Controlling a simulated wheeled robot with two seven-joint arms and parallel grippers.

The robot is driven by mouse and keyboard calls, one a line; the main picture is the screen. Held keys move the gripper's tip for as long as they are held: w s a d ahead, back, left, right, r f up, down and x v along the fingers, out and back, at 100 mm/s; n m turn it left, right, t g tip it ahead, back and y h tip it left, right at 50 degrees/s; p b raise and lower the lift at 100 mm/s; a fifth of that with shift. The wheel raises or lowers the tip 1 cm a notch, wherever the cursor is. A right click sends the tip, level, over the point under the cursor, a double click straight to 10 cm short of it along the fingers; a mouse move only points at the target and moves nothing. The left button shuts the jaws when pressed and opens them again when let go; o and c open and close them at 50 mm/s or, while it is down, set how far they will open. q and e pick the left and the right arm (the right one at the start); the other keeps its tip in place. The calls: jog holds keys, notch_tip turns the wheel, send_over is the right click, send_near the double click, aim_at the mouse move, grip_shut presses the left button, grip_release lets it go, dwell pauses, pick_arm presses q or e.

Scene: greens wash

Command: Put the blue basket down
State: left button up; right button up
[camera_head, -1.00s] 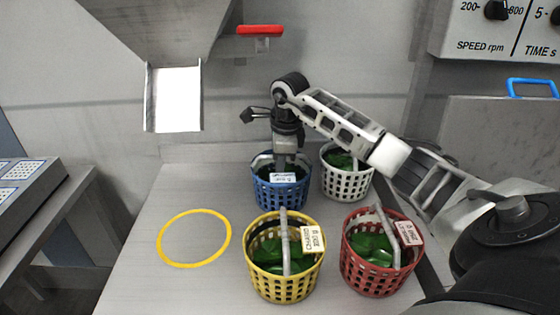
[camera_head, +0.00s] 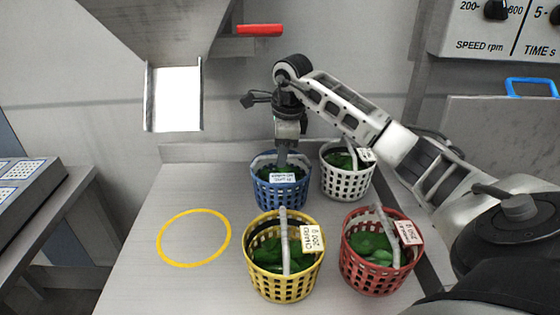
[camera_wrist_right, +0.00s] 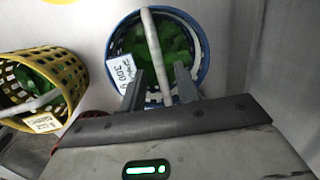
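The blue basket (camera_head: 283,196) appears to stand upright on the table, holding green leaves, with a white tag on its near side. It also shows in the wrist view (camera_wrist_right: 198,72), with its pale handle (camera_wrist_right: 153,45) arching over the leaves. My right gripper (camera_head: 283,160) is over this basket. In the wrist view its two fingers (camera_wrist_right: 158,88) are spread, one on each side of the handle, with gaps visible. The blue basket's underside is hidden. My left gripper is not in view.
A yellow basket (camera_head: 262,276) and a red basket (camera_head: 362,276) stand in front, and a white basket (camera_head: 345,186) stands close on the right. A yellow ring (camera_head: 161,247) marks an empty spot on the table (camera_head: 135,285). A metal chute (camera_head: 174,98) hangs at the back left.

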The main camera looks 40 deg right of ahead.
notch_tip(320, 180, up, 8)
jog(key=s, duration=0.1)
jog(key=shift+s, duration=0.25)
dwell(0.4)
